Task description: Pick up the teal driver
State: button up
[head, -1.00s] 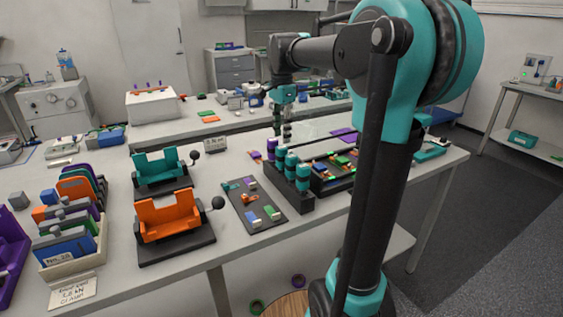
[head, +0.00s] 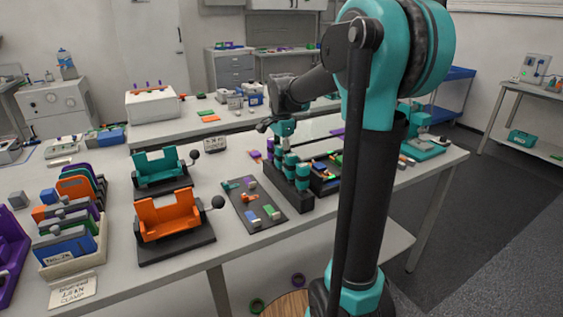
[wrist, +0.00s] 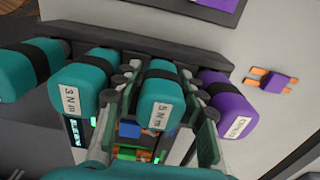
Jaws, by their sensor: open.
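A row of drivers stands in a dark rack (wrist: 230,62). In the wrist view, a teal driver labelled 5 N m (wrist: 161,90) lies between the spread fingers of my gripper (wrist: 158,84). A teal driver labelled 3 N m (wrist: 82,82) is on its left, and another teal one (wrist: 28,68) is farther left. A purple driver (wrist: 230,102) is on its right. My gripper is open; whether a finger touches a driver, I cannot tell. In the head view, my gripper (head: 283,140) is low at the far end of the rack (head: 297,204), its fingertips partly hidden.
The neighbouring drivers stand close beside my fingers. A dark tray of small parts (head: 325,184) is right of the rack, and a grey plate with coloured blocks (head: 240,212) is left. Orange (head: 168,216) and teal (head: 160,168) fixtures stand farther left.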

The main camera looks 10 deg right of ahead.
jog(key=shift+c, duration=0.6)
grip_shut()
jog(key=shift+r, duration=0.1)
